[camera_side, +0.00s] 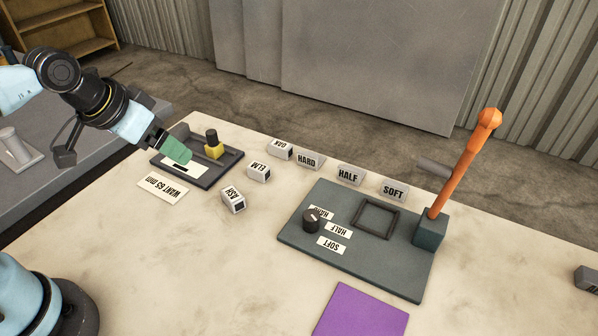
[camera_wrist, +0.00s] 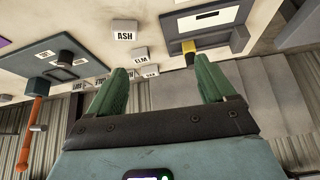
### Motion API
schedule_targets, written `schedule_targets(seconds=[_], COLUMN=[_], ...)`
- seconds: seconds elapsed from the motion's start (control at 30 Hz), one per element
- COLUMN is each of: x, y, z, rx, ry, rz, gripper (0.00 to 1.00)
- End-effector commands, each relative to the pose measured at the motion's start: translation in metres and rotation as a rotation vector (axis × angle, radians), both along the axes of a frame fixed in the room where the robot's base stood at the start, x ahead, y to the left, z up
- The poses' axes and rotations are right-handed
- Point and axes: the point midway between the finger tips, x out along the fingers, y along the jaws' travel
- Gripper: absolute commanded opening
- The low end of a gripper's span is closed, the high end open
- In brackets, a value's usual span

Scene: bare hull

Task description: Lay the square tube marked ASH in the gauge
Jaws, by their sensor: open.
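The square tube marked ASH (camera_side: 233,199) is a short pale block with a dark open end, lying on the pale table; it also shows in the wrist view (camera_wrist: 125,29). The gauge appears to be the dark shallow tray (camera_side: 229,164) with a yellow block (camera_side: 214,150) topped in black and a white strip; the tray shows at upper right in the wrist view (camera_wrist: 173,27). My gripper (camera_side: 178,150) has green fingers, is open and empty, and appears above the tray in the side view. In the wrist view its fingers (camera_wrist: 165,82) stand wide apart.
Similar tubes ELM (camera_side: 258,172) and OAK (camera_side: 280,150) lie behind ASH. Blocks HARD (camera_side: 309,160), HALF (camera_side: 350,175) and SOFT (camera_side: 393,189) stand along the back. A dark plate (camera_side: 390,270) carries a knob, square frame and orange lever (camera_side: 462,165). A purple mat (camera_side: 360,312) lies in front.

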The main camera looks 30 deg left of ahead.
Motion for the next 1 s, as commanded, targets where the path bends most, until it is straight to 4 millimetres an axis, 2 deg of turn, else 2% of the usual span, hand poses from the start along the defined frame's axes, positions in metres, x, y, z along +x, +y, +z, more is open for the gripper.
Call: schedule_targets(seconds=[0.23,0.5,0.83,1.0], x=[0.03,0.057,0.067,0.067], y=[-0.028,-0.059,-0.073,-0.073], z=[0.005,-0.007,-0.021,-0.043], rx=[0.039,0.083,0.105,0.105], ry=[0.208,0.416,0.513,0.513], rz=[-0.132,-0.264,-0.324,-0.324], gripper=[0.83,0.83,0.83,0.83])
